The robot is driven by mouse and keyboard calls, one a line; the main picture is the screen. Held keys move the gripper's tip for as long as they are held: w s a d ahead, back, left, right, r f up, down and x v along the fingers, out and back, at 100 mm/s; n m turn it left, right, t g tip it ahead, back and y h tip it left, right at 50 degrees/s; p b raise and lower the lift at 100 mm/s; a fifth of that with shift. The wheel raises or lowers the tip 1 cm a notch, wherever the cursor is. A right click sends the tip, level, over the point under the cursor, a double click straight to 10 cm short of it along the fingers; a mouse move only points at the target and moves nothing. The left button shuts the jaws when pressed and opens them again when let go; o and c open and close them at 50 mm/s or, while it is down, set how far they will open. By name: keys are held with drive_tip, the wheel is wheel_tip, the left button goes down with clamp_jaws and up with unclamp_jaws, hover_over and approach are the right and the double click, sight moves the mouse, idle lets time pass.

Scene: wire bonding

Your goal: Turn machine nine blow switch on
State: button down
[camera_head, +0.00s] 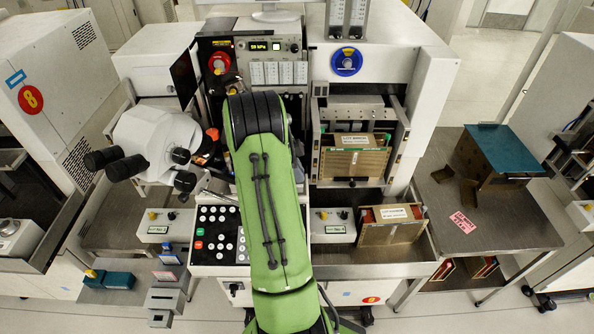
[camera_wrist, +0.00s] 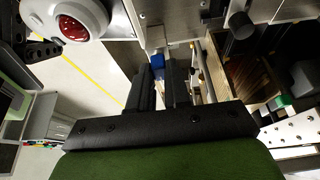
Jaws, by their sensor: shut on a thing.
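My gripper (camera_wrist: 164,76) shows in the wrist view, its two dark fingers pointing toward a metal panel. They are shut on a small blue part (camera_wrist: 158,62) at their tips. I cannot tell for sure that this is the blow switch, or which way it is set. In the head view my green arm reaches over the front of the middle machine and hides the gripper and the blue part.
A red dial (camera_head: 219,63) and a blue dial (camera_head: 347,61) sit on the machine's face. A microscope (camera_head: 155,143) stands left of my arm, and a button panel (camera_head: 214,236) lies below. Magazines (camera_head: 390,234) stand at right. The right table (camera_head: 520,230) has clear room in front.

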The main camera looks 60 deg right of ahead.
drive_tip(key=shift+b, duration=0.35)
drive_tip(key=n+h+b, duration=0.1)
drive_tip(key=n+b, duration=0.2)
drive_tip(key=b, duration=0.1)
drive_tip(key=shift+f+n+t, duration=0.15)
drive_tip(key=shift+n+t, duration=0.25)
drive_tip(key=n+b, duration=0.1)
drive_tip(key=n, duration=0.1)
drive_tip(key=n+t+h+b, duration=0.1)
drive_tip(key=n+b, duration=0.1)
drive_tip(key=shift+s+a+n+t, duration=0.1)
drive_tip(key=shift+s+n+t, duration=0.05)
drive_tip(key=shift+n+t, duration=0.15)
drive_tip(key=n+t+b, duration=0.1)
drive_tip(key=n, duration=0.1)
drive_tip(key=n+t+b, duration=0.1)
drive_tip(key=n, duration=0.2)
drive_tip(key=shift+s+h+b, duration=0.15)
drive_tip(key=shift+h+b, duration=0.15)
drive_tip(key=shift+b, duration=0.05)
drive_tip(key=shift+s+r+n+t+b, duration=0.1)
drive_tip(key=shift+n+t, duration=0.15)
drive_tip(key=shift+n, duration=0.5)
drive_tip(key=shift+w+r+n+t+b, duration=0.15)
drive_tip(key=shift+n+t, duration=0.15)
drive_tip(key=shift+n, duration=0.4)
drive_tip(key=shift+s+f+n+t+b, duration=0.15)
drive_tip(key=shift+n+t, duration=0.1)
drive_tip(key=shift+n, duration=0.5)
drive_tip(key=shift+r, duration=0.1)
